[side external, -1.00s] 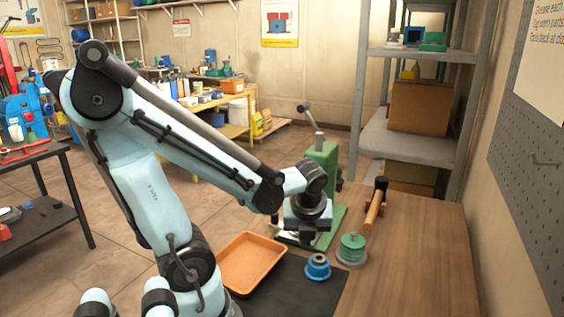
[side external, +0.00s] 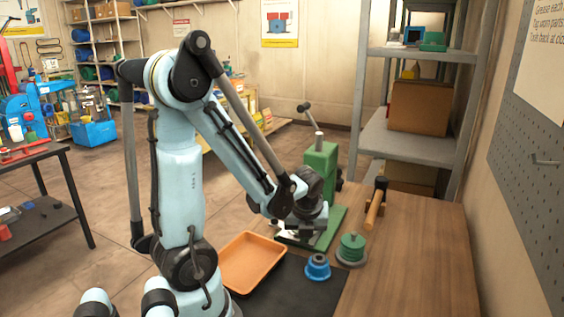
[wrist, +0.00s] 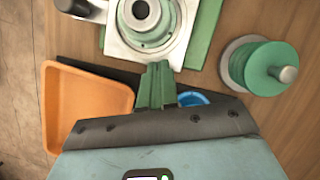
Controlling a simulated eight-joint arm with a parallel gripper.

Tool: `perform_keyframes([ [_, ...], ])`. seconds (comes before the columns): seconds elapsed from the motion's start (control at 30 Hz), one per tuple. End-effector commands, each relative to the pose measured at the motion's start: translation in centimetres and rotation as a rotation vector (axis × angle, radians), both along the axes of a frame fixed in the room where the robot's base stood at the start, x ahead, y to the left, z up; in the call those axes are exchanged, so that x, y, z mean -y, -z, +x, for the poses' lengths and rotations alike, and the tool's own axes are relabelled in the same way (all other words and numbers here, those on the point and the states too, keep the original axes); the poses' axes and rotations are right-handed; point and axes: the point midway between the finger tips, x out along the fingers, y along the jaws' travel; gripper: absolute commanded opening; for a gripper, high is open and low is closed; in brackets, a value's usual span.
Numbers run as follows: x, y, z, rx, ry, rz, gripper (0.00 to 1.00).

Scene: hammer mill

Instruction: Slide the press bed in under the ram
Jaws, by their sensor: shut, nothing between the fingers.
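The green press (side external: 320,165) stands on the wooden bench, partly hidden behind my wrist. In the wrist view the press bed is a pale metal plate (wrist: 118,38) with a round green-edged seat on it. In the side view my fingers are hidden.
A blue cup-like part (side external: 317,267) and a green stepped part on a grey disc (side external: 351,250) stand near the press. A wooden-handled hammer (side external: 375,207) lies to the right. The bench's right side is clear.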

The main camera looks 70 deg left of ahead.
Motion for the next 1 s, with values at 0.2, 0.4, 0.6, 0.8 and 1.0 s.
perform_keyframes([
  [0.2,0.0,0.0,0.0,0.000,0.000,0.000,0.00],
  [0.4,-1.2,0.0,1.2,-0.001,-0.001,0.000,0.00],
  [0.6,-2.5,0.0,2.5,-0.001,0.000,0.000,0.00],
  [0.8,-2.5,0.0,2.5,-0.001,0.001,0.000,0.00],
  [1.0,-2.5,0.0,2.5,-0.001,0.000,0.000,0.00],
])
